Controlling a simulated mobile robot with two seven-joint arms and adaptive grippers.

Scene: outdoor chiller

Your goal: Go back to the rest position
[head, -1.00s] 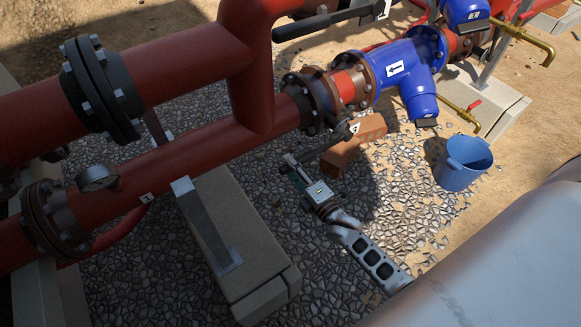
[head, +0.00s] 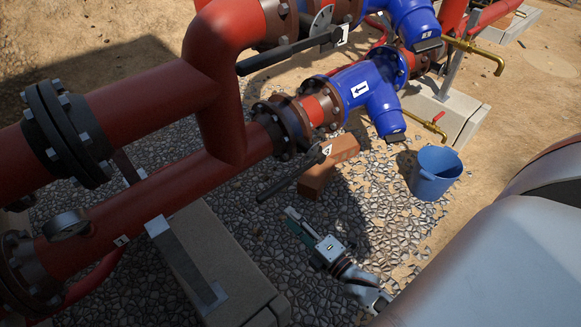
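My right gripper (head: 291,217) reaches in from the lower right over the grey stone ground. It is seen from above, and I cannot tell whether its fingers are open or shut. Nothing shows held in it. The lower pipe's black valve lever (head: 290,176) lies above it in the picture, apart from the fingertips. My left gripper is out of view.
Red pipes (head: 150,205) with a blue strainer (head: 367,92) cross the left and top. A brick (head: 328,166), a blue bucket (head: 436,174) and a concrete block (head: 213,262) stand near the gripper. Open stones lie between the brick and the bucket.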

